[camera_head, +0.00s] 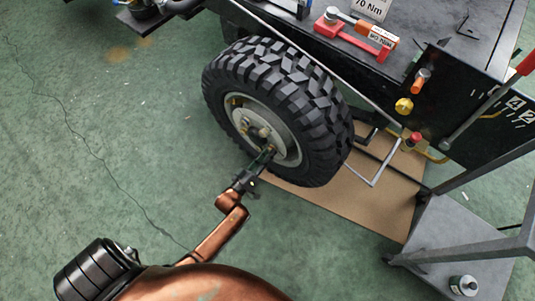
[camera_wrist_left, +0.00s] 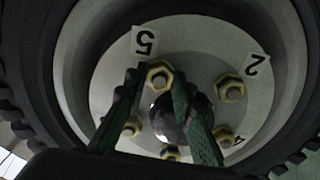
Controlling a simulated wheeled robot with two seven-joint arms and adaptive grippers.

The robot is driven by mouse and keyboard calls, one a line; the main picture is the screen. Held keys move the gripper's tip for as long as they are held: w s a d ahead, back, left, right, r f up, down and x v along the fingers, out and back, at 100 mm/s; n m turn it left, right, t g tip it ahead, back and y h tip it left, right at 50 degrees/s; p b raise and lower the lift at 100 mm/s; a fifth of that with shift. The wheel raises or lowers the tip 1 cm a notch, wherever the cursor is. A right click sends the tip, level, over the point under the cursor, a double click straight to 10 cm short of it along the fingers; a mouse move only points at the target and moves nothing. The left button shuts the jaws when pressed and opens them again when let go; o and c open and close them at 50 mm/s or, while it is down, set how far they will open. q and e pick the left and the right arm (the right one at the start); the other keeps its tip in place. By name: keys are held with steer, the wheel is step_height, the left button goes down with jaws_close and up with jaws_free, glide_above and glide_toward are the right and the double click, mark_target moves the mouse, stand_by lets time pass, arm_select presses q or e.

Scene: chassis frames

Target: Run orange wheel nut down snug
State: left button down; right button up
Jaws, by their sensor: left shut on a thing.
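The wheel (camera_head: 300,105) is a black knobbly tyre on a pale rim, mounted at the side of the dark chassis. In the left wrist view its hub face (camera_wrist_left: 195,45) carries several yellowish hex nuts and number labels 5, 2 and 4. My right gripper is not in view.
A red tool holder (camera_head: 357,35) and a 70 Nm sign (camera_head: 371,8) stand on the chassis top. Orange (camera_head: 421,81) and yellow (camera_head: 404,105) knobs stick out of its side. A grey stand (camera_head: 455,235) is at the lower right. The green floor (camera_head: 110,140) at left is clear.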

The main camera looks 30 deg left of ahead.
arm_select(q)
steer(key=m+p, duration=0.1)
steer(key=m, duration=0.4)
steer(key=shift+p, duration=0.4)
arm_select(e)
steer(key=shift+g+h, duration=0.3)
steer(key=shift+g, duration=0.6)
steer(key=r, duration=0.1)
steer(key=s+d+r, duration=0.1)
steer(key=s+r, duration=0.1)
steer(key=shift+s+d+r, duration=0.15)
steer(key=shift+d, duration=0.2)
arm_select(q)
steer(key=c, duration=1.6)
jaws_free()
steer(key=shift+s+a+f, duration=0.1)
steer(key=shift+s, duration=1.9)
steer(key=shift+s+a, duration=0.1)
steer(key=shift+s, duration=1.9)
